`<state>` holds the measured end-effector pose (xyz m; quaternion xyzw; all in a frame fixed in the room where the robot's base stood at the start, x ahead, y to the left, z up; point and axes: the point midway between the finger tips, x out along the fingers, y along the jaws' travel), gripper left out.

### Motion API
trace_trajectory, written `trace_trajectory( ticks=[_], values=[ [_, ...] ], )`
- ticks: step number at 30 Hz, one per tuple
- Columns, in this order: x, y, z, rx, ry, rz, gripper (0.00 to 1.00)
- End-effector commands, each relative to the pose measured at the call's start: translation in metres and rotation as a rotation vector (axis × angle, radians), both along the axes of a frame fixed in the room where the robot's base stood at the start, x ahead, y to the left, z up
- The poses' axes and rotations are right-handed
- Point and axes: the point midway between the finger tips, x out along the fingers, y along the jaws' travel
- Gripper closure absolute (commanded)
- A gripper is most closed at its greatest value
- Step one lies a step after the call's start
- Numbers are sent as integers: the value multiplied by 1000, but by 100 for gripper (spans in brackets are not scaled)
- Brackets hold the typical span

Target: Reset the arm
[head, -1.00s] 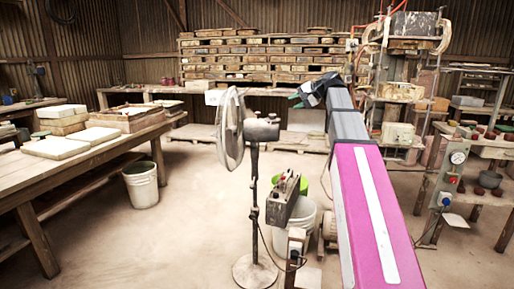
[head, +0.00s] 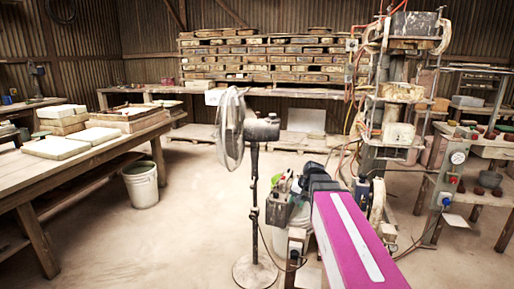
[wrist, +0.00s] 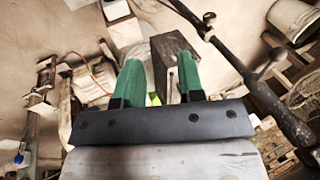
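My arm is folded low, with its magenta link (head: 350,240) reaching in from the lower right of the head view. My gripper (head: 284,186) is at its far end, just right of the fan's pole and mostly hidden by the dark wrist. In the wrist view, the two green fingers of my gripper (wrist: 160,75) stand apart. A dark grey box (wrist: 178,60) shows beyond and partly between the fingers. I cannot tell how far it is from them, but nothing appears gripped.
A pedestal fan (head: 262,130) stands close to the left of my gripper. A press machine (head: 400,92) is behind on the right. A wooden workbench (head: 95,160) with pale slabs and a white bucket (head: 140,185) are at the left. The floor between bench and fan is clear.

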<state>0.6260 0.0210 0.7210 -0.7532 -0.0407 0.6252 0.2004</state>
Motion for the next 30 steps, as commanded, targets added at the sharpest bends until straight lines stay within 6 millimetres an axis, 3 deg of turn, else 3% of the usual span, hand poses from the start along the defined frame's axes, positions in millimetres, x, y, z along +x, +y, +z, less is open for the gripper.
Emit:
trace_trajectory(
  ticks=[1, 6, 13, 19, 30],
  values=[
    [-19, 0, -20, -34, 21, 18, 65],
    [-66, -7, -74, -149, 79, 83, 65],
    [-125, -16, -127, -282, 147, 177, 65],
    [-148, -21, -146, -338, 174, 221, 65],
    [-149, -22, -148, -346, 177, 228, 65]
  ],
)
